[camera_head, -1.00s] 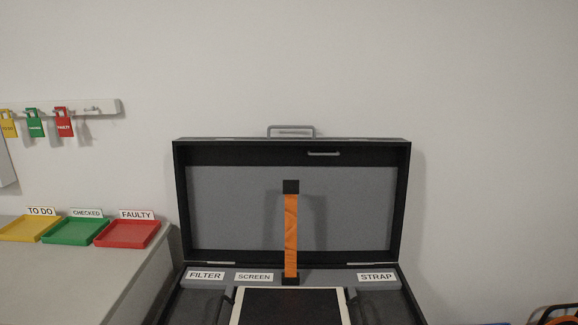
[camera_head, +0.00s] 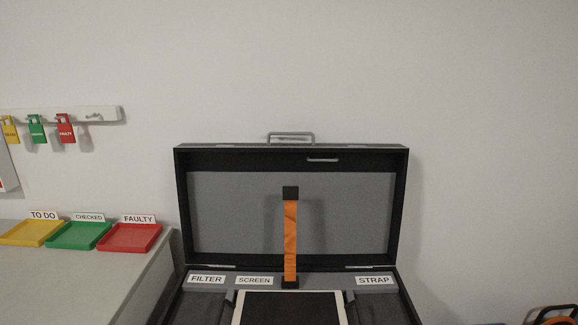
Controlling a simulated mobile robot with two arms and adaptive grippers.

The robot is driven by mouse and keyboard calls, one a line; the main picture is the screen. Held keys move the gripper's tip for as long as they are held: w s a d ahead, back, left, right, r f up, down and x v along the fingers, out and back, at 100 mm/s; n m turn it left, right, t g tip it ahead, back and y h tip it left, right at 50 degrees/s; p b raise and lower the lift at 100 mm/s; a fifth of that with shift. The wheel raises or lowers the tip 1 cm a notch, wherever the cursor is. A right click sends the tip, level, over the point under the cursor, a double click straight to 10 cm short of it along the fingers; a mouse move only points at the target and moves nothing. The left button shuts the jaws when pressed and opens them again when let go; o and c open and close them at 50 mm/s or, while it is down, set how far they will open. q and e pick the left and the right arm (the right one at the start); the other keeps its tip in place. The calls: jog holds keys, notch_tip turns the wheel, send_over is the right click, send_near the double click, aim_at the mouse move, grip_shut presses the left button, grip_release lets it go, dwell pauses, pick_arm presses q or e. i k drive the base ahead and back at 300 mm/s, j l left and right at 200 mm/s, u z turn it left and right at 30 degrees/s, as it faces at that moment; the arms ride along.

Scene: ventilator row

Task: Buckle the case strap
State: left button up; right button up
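The orange strap (camera_head: 290,238) hangs upright in front of the open case lid (camera_head: 350,215). Its upper end has a black block (camera_head: 291,193), and its lower end meets a black piece (camera_head: 290,283) at the back of the case base. The case (camera_head: 401,290) is black with a grey lining, and its lid stands up with a handle (camera_head: 290,137) on top. A white-edged panel with a dark face (camera_head: 290,309) lies in the base, cut off by the bottom edge. Neither of my grippers shows.
A grey counter (camera_head: 87,280) on the left holds yellow (camera_head: 30,233), green (camera_head: 78,236) and red (camera_head: 130,238) trays. Coloured tags (camera_head: 66,128) hang from a wall rail (camera_head: 100,114). FILTER, SCREEN and STRAP labels line the case's back edge. An orange and black item (camera_head: 555,317) is at the lower right.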

aim_at(290, 194)
jog(key=l+u, duration=1.2)
jog(key=l, duration=0.1)
